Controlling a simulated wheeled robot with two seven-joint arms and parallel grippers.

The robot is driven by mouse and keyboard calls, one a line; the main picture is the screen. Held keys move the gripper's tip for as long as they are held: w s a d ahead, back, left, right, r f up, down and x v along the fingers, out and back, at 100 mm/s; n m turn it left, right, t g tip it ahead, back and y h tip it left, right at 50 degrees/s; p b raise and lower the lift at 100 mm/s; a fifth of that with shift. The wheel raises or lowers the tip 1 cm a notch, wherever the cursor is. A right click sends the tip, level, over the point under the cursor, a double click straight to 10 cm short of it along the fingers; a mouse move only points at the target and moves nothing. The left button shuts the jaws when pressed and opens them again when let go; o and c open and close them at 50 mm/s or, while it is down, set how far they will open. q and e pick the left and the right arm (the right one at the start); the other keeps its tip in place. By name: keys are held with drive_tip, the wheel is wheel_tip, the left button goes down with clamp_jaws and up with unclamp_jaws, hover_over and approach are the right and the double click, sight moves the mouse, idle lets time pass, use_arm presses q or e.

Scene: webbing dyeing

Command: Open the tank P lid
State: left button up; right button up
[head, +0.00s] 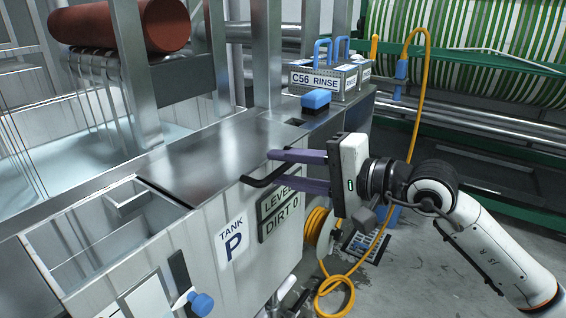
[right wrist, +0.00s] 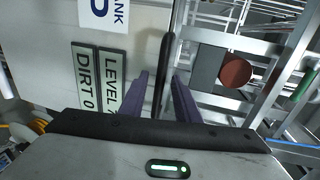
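Tank P (head: 190,262) stands at the front with its "TANK P" label (head: 231,240). A flat metal lid (head: 205,150) lies level over its top. A black bar handle (head: 262,181) sticks out from the lid's front edge. My right gripper (head: 268,168) reaches in from the right, its two purple fingers spread, one above and one below the handle. In the right wrist view the dark handle (right wrist: 166,70) runs between the fingers (right wrist: 160,80), with gaps visible on both sides. My left gripper is not in view.
A "LEVEL / DIRT 0" sign (head: 281,211) is on the tank front below the handle. An open basin (head: 100,235) lies left of the lid. A blue-topped block (head: 316,101) and "C56 RINSE" box (head: 322,80) stand behind. A yellow hose (head: 335,283) hangs at the right.

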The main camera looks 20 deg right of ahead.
drive_tip(key=shift+w+a+f, duration=0.1)
drive_tip(key=shift+w+a, duration=0.15)
clamp_jaws()
